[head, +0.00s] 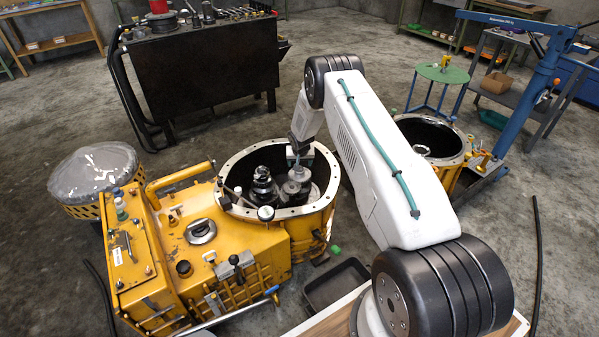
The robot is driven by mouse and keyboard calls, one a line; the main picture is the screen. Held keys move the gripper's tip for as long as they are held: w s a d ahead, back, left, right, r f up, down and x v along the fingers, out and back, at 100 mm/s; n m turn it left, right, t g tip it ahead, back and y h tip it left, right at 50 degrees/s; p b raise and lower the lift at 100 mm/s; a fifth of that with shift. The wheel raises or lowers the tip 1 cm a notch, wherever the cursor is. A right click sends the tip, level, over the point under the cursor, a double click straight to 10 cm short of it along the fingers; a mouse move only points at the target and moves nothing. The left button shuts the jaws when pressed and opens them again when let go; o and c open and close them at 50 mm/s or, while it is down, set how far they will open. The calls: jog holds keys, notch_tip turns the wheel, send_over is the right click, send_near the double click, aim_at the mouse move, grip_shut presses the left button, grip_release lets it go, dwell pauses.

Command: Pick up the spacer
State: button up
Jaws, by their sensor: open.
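My gripper (298,155) is at the end of my white arm, over the open round housing (327,204) of the yellow transmission (215,254). It hangs just above the metal shaft parts (298,180) on the right inside the housing. A second gear stack (262,183) stands to their left inside the same housing. I cannot make out the spacer for certain; it may be among these small grey parts. The jaws are small and partly hidden, and nothing shows held in them.
A second round housing (460,158) stands right of my arm. A black tray (332,287) lies on the floor in front. A dark workbench (215,68) with tools is behind, and a blue hoist (530,80) is at the right. A covered drum (92,172) stands at the left.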

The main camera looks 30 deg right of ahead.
jog(key=x, duration=0.6)
jog(key=shift+d+f, duration=0.1)
jog(key=c, duration=1.1)
